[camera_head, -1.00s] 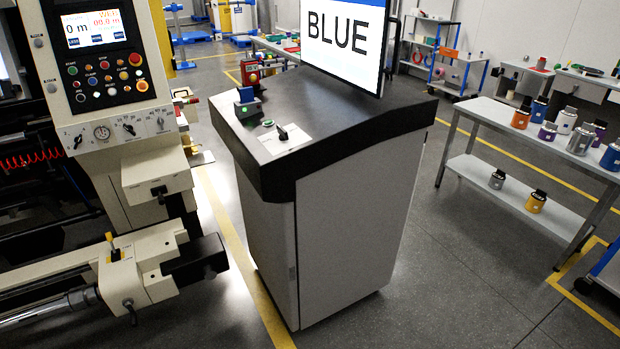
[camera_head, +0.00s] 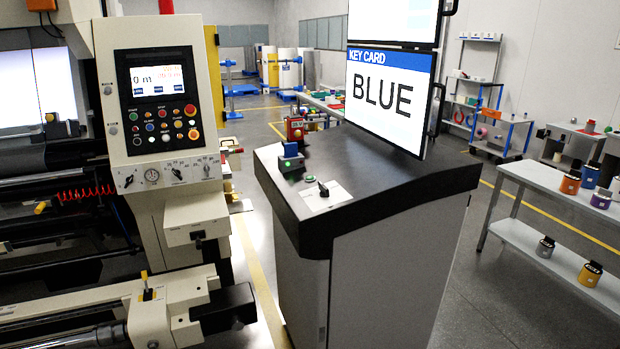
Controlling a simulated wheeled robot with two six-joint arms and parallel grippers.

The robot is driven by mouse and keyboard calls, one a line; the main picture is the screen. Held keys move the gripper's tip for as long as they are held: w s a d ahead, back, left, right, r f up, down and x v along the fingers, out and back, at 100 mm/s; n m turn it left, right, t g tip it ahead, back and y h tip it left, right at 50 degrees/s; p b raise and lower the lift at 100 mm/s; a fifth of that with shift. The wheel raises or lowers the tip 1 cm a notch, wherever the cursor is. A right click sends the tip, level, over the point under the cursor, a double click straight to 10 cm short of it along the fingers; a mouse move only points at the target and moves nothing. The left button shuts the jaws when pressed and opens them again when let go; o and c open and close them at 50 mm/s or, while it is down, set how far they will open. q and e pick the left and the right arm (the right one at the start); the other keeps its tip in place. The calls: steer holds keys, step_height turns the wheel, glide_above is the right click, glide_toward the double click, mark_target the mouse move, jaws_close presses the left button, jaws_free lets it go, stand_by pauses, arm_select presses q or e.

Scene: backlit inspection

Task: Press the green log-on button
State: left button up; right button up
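A small green button (camera_head: 309,180) is on the sloping dark top of the console (camera_head: 370,178), near its front left edge. It sits between a white plate with a black rotary switch (camera_head: 323,189) and a dark block with a blue piece on top (camera_head: 291,150). A green light shows on the front of that block. The screen (camera_head: 388,98) above the console reads "KEY CARD" and "BLUE". Neither of my grippers is in view.
A cream machine with a control panel (camera_head: 158,100) stands left of the console; its own buttons include green ones. A red device (camera_head: 294,128) is behind the block. A grey bench (camera_head: 560,190) with several colored containers is at right. Floor shows between console and bench.

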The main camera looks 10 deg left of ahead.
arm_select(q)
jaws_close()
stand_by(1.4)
